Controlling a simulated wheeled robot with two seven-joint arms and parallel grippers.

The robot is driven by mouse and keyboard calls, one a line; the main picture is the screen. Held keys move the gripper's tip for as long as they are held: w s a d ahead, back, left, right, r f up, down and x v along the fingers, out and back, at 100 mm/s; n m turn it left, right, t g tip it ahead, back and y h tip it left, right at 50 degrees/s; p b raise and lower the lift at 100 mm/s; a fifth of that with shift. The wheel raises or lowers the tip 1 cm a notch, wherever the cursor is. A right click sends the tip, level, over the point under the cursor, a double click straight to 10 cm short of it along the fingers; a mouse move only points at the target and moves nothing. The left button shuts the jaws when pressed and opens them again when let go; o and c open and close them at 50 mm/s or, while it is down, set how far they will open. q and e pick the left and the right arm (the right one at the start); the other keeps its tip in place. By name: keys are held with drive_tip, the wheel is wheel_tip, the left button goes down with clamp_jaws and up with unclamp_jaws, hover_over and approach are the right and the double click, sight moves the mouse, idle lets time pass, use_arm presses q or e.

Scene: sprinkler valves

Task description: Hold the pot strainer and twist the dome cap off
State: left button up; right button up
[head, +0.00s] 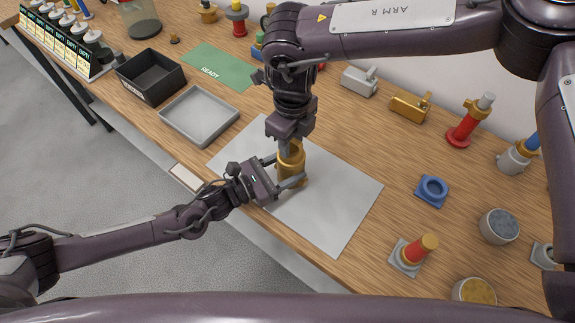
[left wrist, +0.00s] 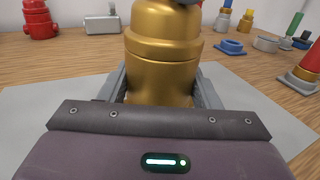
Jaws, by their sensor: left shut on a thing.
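The brass pot strainer (head: 291,166) stands upright on the grey mat (head: 335,205). My left gripper (head: 287,172) is shut on the strainer's lower body, one finger on each side. My right gripper (head: 290,139) points down right over the strainer's top. Its fingertips are mostly hidden, so I cannot tell whether they grip the cap.
A grey tray (head: 232,122), a black box (head: 178,82) and a green READY mat (head: 219,68) lie to the left. A blue ring (head: 432,190), a red valve (head: 463,132) and a red-and-brass fitting (head: 417,251) stand to the right. The mat around the strainer is clear.

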drive_tip(key=shift+f, duration=0.15)
clamp_jaws()
drive_tip(key=shift+s+d+f+n, duration=0.1)
drive_tip(key=shift+d+f+n, duration=0.05)
drive_tip(key=shift+n, duration=1.45)
use_arm(q)
drive_tip(key=shift+r, duration=0.1)
use_arm(e)
drive_tip(key=n, duration=0.3)
drive_tip(key=n, duration=0.2)
drive_tip(key=shift+n, duration=0.3)
use_arm(q)
drive_tip(key=shift+s, duration=0.1)
use_arm(e)
drive_tip(key=shift+s+n, duration=0.1)
drive_tip(key=shift+n, duration=0.3)
